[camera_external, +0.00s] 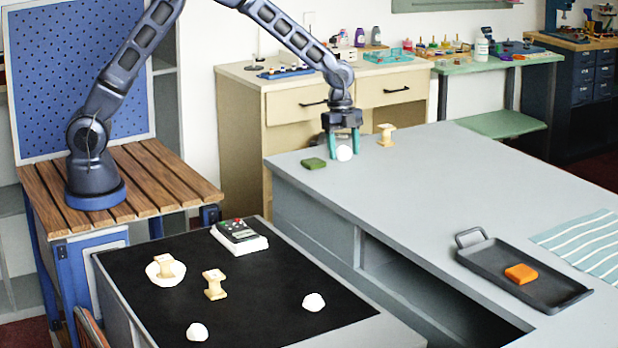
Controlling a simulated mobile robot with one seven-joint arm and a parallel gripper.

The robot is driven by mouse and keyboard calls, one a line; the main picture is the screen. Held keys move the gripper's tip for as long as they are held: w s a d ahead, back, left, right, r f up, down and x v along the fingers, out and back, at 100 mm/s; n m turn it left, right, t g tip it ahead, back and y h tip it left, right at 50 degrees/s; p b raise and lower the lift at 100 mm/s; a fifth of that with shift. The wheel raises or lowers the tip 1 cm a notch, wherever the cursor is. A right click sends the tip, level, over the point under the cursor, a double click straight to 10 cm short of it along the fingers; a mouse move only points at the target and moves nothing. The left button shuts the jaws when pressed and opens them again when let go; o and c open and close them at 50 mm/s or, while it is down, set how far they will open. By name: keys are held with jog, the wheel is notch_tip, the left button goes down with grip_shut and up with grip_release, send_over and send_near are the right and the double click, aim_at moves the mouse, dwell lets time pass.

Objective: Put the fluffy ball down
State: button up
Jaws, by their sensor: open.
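A round white ball (344,154), which looks like the fluffy ball, is at the far left end of the grey counter (420,185). It appears to rest on the counter top. My gripper (342,145) points straight down over it, with its green fingers apart on either side of the ball. The gripper is open. Whether a finger still touches the ball cannot be told at this size.
A black tray (490,268) with an orange block (521,273) and a striped cloth (590,248) lie nearer. The counter's middle is clear.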

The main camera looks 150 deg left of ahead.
aim_at(341, 143)
notch_tip(341, 143, up, 12)
jog(key=s, duration=0.1)
jog(key=shift+s, duration=0.4)
jog(key=shift+r, duration=0.1)
jog(key=w+d+r, duration=0.3)
jog(key=d+r, duration=0.1)
jog(key=d, duration=0.8)
jog(key=w+d+r+y, duration=0.1)
jog(key=w+d+r, duration=0.3)
jog(key=d, duration=0.8)
jog(key=w+d+r, duration=0.1)
jog(key=d+r, duration=0.4)
jog(key=d, duration=0.6)
jog(key=s+d+r+t, duration=0.1)
jog(key=s+d, duration=0.2)
jog(key=d, duration=0.5)
jog(key=s+d+r, duration=0.1)
jog(key=s+d, duration=0.2)
jog(key=d, duration=0.6)
jog(key=s+d+f+t+h, duration=0.1)
jog(key=s+d+f, duration=0.2)
jog(key=s+d, duration=0.9)
jog(key=shift+s+d+f+t, duration=0.25)
jog(key=shift+s+f+t, duration=0.05)
jog(key=shift+s+t, duration=0.15)
